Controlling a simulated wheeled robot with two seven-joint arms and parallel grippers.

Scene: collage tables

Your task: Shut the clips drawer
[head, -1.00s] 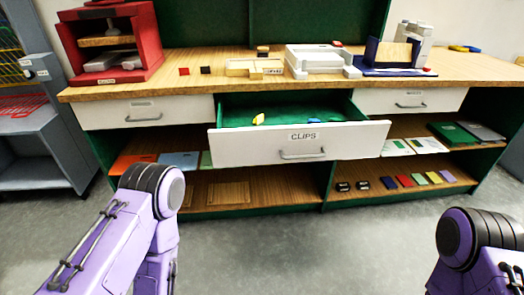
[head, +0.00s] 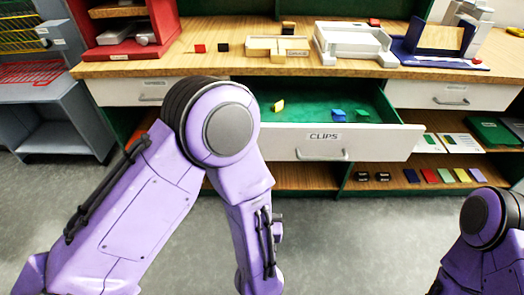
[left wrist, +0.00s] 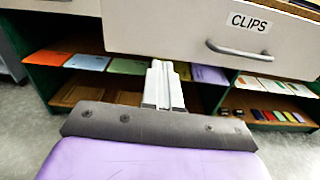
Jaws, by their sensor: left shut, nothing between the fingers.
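The clips drawer (head: 345,142) stands pulled out of the table, its white front labelled CLIPS and its green inside showing. A yellow clip (head: 279,105) and blue clips (head: 339,115) lie in it. Its grey handle (head: 322,155) is free of any gripper; the drawer front (left wrist: 160,28) also fills the top of the left wrist view. My left gripper (left wrist: 162,75) is shut and empty, pointing toward the shelves just below the drawer front, left of the handle (left wrist: 238,50). In the head view my left forearm hangs in front of the drawer's left part and the gripper is out of sight. My right gripper is not in view.
Closed drawers flank it at left (head: 150,92) and right (head: 455,96). The wooden tabletop (head: 220,64) above holds a red cabinet, trays and small blocks. Shelves below hold coloured folders and boxes. The grey floor in front is clear.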

